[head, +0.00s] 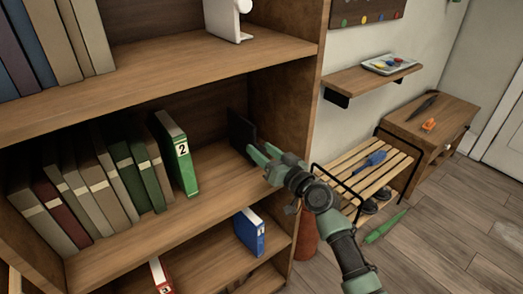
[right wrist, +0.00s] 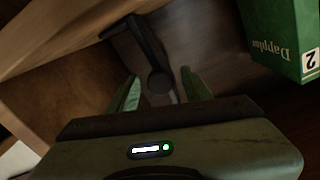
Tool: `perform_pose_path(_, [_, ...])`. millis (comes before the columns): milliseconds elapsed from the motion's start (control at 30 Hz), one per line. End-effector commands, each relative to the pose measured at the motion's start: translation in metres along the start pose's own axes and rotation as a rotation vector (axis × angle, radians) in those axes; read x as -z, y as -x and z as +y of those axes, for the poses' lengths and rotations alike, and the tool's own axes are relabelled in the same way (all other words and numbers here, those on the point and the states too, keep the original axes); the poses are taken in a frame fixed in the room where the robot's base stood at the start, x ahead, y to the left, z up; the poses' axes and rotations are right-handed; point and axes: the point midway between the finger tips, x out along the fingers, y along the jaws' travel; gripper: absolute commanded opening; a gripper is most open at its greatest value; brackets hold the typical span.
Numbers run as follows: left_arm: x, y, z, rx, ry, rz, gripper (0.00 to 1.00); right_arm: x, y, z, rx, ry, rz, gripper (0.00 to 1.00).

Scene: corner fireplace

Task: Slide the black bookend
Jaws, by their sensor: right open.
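The black bookend (head: 239,130) stands on the middle shelf near the bookcase's right side wall, partly hidden by my right gripper. In the right wrist view, the dark bookend (right wrist: 140,45) lies ahead of the fingers, with a round dark part between the fingertips; the dim light blurs its outline. My right gripper (head: 258,154) is open, its fingers (right wrist: 160,82) on either side of that part; I cannot tell whether they touch it. The green binder marked 2 (head: 178,155) stands to the left of the bookend, with bare shelf between them. My left gripper is not in view.
A row of leaning books (head: 95,180) fills the left of the middle shelf (head: 215,195). The green binder shows close at right in the wrist view (right wrist: 285,38). A blue binder (head: 249,232) stands on the shelf below. A slatted bench (head: 375,172) is right of the bookcase.

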Motion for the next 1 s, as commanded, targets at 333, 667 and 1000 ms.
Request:
perform_pose_path(333, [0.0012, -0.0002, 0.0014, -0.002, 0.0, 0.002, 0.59, -0.0001, -0.0057, -0.0004, 0.0, 0.0, 0.0, 0.49])
perform_pose_path(667, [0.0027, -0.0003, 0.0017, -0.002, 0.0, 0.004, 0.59, -0.0001, -0.0054, -0.0001, 0.0, 0.0, 0.0, 0.0])
perform_pose_path(1000, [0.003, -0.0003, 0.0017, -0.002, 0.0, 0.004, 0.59, -0.0003, -0.0053, 0.0001, -0.001, 0.0, 0.0, 0.0])
